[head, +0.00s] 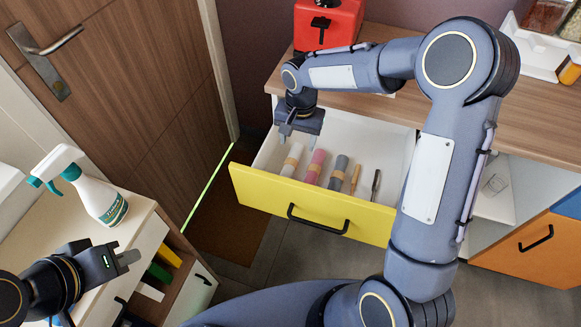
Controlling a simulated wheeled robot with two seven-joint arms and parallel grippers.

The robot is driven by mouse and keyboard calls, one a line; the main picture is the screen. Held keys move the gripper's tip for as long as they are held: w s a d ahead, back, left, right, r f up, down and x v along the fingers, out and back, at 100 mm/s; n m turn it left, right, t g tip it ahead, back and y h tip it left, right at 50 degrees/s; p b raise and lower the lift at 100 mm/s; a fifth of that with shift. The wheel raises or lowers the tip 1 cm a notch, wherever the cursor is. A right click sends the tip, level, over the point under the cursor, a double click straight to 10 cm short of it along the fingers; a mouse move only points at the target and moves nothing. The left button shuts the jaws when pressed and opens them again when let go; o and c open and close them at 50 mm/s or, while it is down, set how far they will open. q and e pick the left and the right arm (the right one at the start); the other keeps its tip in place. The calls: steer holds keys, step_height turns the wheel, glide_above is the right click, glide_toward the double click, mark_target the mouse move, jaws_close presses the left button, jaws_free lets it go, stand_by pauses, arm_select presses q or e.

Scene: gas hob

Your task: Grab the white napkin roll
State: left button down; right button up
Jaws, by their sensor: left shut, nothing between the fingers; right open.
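The white napkin roll (292,160) lies in the open yellow-fronted drawer (310,209), leftmost of the things in it, with a beige band around it. My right gripper (295,132) is open and empty above the far end of the roll, pointing down into the drawer. It appears apart from the roll, though the exact height is hard to tell. My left gripper (128,258) is shut and empty at the lower left, by the white counter, far from the drawer.
A pink roll (315,167) and a grey roll (338,173) lie beside the white one, then two slim utensils. A red appliance (328,25) stands on the wooden counter behind. A spray bottle (83,186) stands on the left counter. The drawer's right part is clear.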

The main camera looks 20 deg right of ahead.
glide_above(291, 161)
step_height(291, 161, down, 4)
steer(key=shift+a+f, duration=0.15)
step_height(291, 161, down, 7)
steer(key=shift+w+f, duration=0.1)
steer(key=c, duration=1.1)
steer(key=shift+o, duration=0.2)
